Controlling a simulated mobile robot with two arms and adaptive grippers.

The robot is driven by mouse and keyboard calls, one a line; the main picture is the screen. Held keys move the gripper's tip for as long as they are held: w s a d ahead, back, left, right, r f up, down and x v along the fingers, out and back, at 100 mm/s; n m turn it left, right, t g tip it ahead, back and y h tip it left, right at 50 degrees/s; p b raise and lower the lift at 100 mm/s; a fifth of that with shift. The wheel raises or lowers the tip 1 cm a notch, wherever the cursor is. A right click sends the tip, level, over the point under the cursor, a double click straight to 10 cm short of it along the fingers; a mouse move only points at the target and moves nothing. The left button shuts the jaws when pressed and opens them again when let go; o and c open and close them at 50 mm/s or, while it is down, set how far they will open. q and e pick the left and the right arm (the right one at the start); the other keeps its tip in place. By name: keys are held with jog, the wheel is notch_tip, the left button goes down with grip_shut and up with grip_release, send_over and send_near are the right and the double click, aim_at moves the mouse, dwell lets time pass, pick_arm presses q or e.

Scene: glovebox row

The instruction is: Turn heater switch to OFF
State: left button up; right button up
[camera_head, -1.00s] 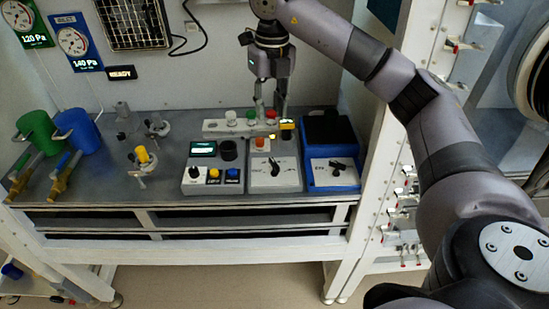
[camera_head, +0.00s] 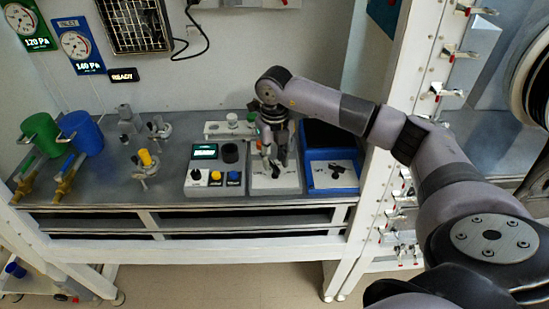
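A grey box (camera_head: 288,187) with a white top plate and a black rotary knob (camera_head: 275,171) stands on the bench. A blue-framed box (camera_head: 347,188) with a similar black knob (camera_head: 338,172) stands to its right. Their labels are too small to read, so I cannot tell which one is the heater switch. My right gripper (camera_head: 275,160) points down over the grey box, its fingers apart, with the tips close to the knob. It partly hides the knob and the back of that box. I cannot tell whether the fingers touch the knob. My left gripper is not in view.
A control box (camera_head: 203,190) with a black knob and yellow and blue buttons sits left of the grey box. A light-coloured strip with a white cap (camera_head: 232,118) lies behind. Valves and green and blue cylinders (camera_head: 82,132) stand at the left. A white post (camera_head: 385,150) rises at the right.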

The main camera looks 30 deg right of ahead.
jog(key=shift+f, duration=0.65)
jog(key=shift+c, duration=0.5)
grip_shut()
